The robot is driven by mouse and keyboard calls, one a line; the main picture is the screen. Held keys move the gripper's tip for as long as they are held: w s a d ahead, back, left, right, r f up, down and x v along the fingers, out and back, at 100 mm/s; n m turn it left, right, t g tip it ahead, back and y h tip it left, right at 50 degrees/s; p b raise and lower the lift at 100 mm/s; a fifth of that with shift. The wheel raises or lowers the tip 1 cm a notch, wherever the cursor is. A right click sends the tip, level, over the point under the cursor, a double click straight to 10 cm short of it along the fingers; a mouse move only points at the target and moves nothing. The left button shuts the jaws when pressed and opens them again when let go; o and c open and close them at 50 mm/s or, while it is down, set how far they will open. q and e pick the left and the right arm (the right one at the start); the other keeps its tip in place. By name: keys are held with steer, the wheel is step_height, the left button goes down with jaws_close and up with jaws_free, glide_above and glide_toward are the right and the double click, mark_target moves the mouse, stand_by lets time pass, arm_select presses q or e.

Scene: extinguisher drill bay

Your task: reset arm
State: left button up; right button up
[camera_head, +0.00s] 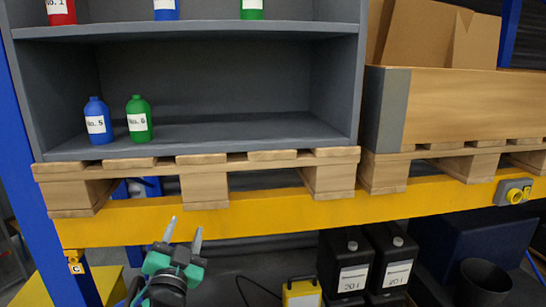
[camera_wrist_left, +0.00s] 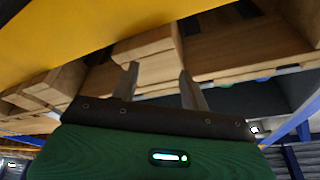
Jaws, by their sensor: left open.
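My left gripper (camera_head: 183,230) comes up from the bottom of the head view, with its two grey fingers apart and nothing between them. It is in front of and below the yellow beam (camera_head: 270,211). In the left wrist view the fingers (camera_wrist_left: 158,82) are also apart and empty, with the wooden pallet (camera_wrist_left: 146,50) behind them. My right gripper is not in view.
A grey shelf (camera_head: 230,131) on the pallet holds a blue bottle (camera_head: 96,121) and a green bottle (camera_head: 139,120). A wooden crate (camera_head: 470,108) stands right. Below the beam are black canisters (camera_head: 346,263), a yellow case (camera_head: 301,293) and a dark bin (camera_head: 486,282).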

arm_select(q)
steer(key=s+a+f+n+g, duration=0.1)
steer(key=s+f+g, duration=0.25)
steer(key=f, duration=0.45)
steer(key=s+a+f+n+g+y, duration=0.1)
steer(key=s+a+f+n+g, duration=0.15)
steer(key=s+f, duration=0.35)
steer(key=s+f+g, duration=0.3)
steer(key=f, duration=0.6)
steer(key=s+f+n+g+h, duration=0.1)
steer(key=s+f+g, duration=0.4)
steer(key=s, duration=0.6)
steer(key=s+f+g, duration=0.3)
steer(key=s+f, duration=0.3)
steer(key=s, duration=0.5)
step_height(320, 180, down, 32)
steer(key=g, duration=0.2)
steer(key=s+a+f, duration=0.1)
steer(key=s+f, duration=0.8)
steer(key=s+a+f+g, duration=0.1)
steer(key=s+a+f, duration=0.1)
steer(key=s+f, duration=0.8)
steer(key=shift+s+a+f, duration=0.15)
steer(key=shift+a, duration=0.15)
